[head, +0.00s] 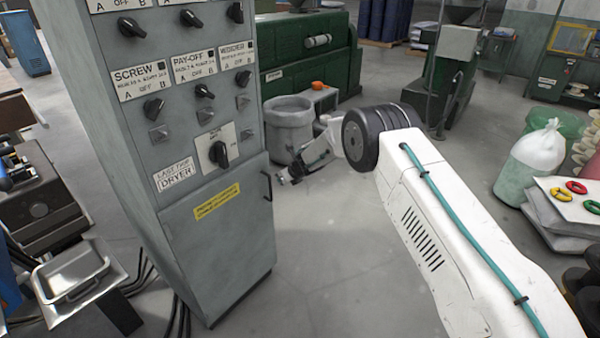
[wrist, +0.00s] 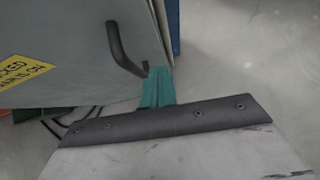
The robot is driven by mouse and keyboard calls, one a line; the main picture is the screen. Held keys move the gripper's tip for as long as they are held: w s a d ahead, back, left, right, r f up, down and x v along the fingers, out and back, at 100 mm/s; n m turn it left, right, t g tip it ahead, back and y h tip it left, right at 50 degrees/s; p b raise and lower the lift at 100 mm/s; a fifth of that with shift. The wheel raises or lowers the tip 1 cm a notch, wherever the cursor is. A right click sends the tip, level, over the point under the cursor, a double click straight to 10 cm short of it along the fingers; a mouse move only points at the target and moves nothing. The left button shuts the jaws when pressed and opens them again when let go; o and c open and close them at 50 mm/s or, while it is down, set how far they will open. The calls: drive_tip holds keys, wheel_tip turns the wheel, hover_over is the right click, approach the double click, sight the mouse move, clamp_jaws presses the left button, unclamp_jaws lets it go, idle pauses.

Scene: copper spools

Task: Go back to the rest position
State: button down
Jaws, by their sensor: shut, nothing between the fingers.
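My gripper (head: 281,180) is at the end of my white arm, just right of the grey control cabinet (head: 240,215). In the wrist view the teal fingers of my gripper (wrist: 158,86) are together, with nothing between them. The dark door handle (head: 267,185) of the cabinet is close to the fingertips. The handle also shows in the wrist view (wrist: 122,45), up and left of the fingers. I cannot tell whether they touch.
A grey bin (head: 290,125) and a green machine (head: 320,55) stand behind my gripper. A white sack (head: 537,160) and a white board with coloured rings (head: 570,200) are at the right. The floor (head: 330,270) between cabinet and arm is clear.

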drive_tip(key=s+d+r+m+t+h, duration=0.1)
drive_tip(key=s+d+r+m+h, duration=0.2)
drive_tip(key=d+m, duration=0.4)
drive_tip(key=s+d+r+m+h, duration=0.2)
drive_tip(key=s+d+r+m, duration=0.1)
drive_tip(key=d+m, duration=0.45)
drive_tip(key=s+d+r+m+g+h, duration=0.3)
drive_tip(key=s+d+r+m+h, duration=0.2)
drive_tip(key=s+d+r+m, duration=0.9)
drive_tip(key=s+d+r+m+g+y, duration=0.1)
drive_tip(key=s+r+m, duration=0.4)
drive_tip(key=s, duration=0.9)
drive_tip(key=s+d+r+m+g+y, duration=0.1)
drive_tip(key=s+r+m, duration=0.5)
drive_tip(key=s, duration=0.9)
drive_tip(key=s+d+r+m+g+y, duration=0.1)
drive_tip(key=s+r+m, duration=0.4)
drive_tip(key=s, duration=1)
drive_tip(key=shift+d+r+y, duration=0.35)
drive_tip(key=shift+r+y, duration=0.05)
